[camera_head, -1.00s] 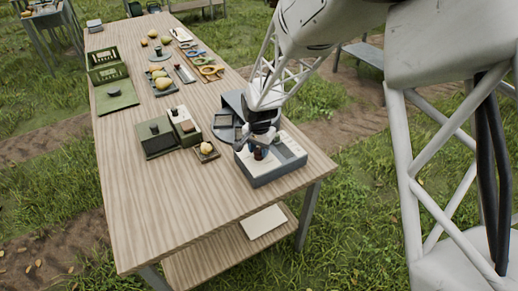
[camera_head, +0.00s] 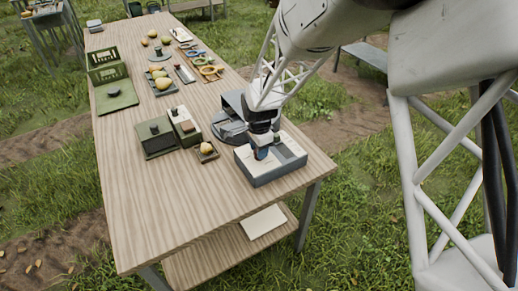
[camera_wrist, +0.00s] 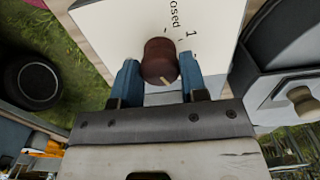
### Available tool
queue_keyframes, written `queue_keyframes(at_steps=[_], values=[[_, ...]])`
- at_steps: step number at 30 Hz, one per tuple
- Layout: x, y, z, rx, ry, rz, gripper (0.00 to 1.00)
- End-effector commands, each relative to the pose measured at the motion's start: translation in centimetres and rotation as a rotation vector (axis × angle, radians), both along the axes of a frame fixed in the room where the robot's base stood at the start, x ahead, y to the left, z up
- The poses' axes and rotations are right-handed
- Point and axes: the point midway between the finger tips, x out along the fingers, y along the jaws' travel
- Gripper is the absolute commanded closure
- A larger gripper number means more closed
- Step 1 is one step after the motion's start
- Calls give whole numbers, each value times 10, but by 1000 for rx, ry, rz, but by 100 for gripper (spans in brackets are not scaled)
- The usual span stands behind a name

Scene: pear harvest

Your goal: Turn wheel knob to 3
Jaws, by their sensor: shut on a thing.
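The brown wheel knob (camera_wrist: 160,62) sits on the white top panel (camera_wrist: 120,25) in the wrist view. A pale pointer mark shows on its near side. Printed text ending in "osed" and a "1" show beyond the knob; no "3" is visible. My gripper (camera_wrist: 158,72) has one blue finger on each side of the knob and is shut on it. In the head view my gripper (camera_head: 261,153) is down on the white-topped grey box (camera_head: 289,152) at the table's right front corner. There the fingers and wrist mostly hide the knob.
A dark grey machine (camera_head: 229,122) stands close behind and left of the box. A green box (camera_head: 157,141) and a small tray with a pale fruit (camera_head: 206,149) are farther left. The wooden table's front (camera_head: 195,215) is clear.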

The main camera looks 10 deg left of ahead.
Motion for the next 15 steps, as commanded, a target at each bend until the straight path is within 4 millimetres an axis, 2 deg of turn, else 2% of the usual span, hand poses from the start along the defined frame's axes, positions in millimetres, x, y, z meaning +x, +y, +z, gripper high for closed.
queue_keyframes(at_steps=[7, 8, 9, 12, 15], values=[[0, 0, 1, 1, -1, 0, 84], [0, 0, 1, 1, -1, 0, 59], [0, 0, 1, 1, -1, 0, 53], [0, 0, 0, 1, -1, 0, 37], [0, 0, 0, 1, -1, 0, 35]])
